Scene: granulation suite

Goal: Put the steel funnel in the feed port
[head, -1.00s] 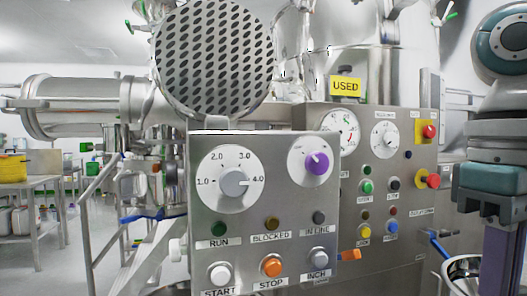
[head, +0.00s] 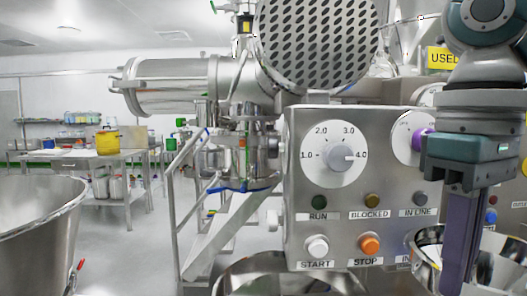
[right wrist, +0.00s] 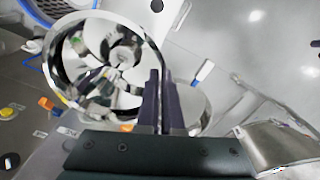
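My right gripper (head: 460,278) reaches down from the upper right in the head view, in front of the control panel. Its dark fingers (right wrist: 161,103) are closed on the rim of the steel funnel (right wrist: 70,75), a shiny wide-mouthed cone. The funnel also shows behind the fingers in the head view (head: 428,243), held in the air. A round steel rim (head: 235,279) with an open mouth is at the bottom middle of the head view, left of the funnel. I cannot tell whether it is the feed port. My left gripper is not in view.
The steel control panel (head: 297,195) with dials and buttons stands close behind the gripper. A large steel vessel (head: 35,235) is at the left. A handrail (head: 172,215) rises behind the panel.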

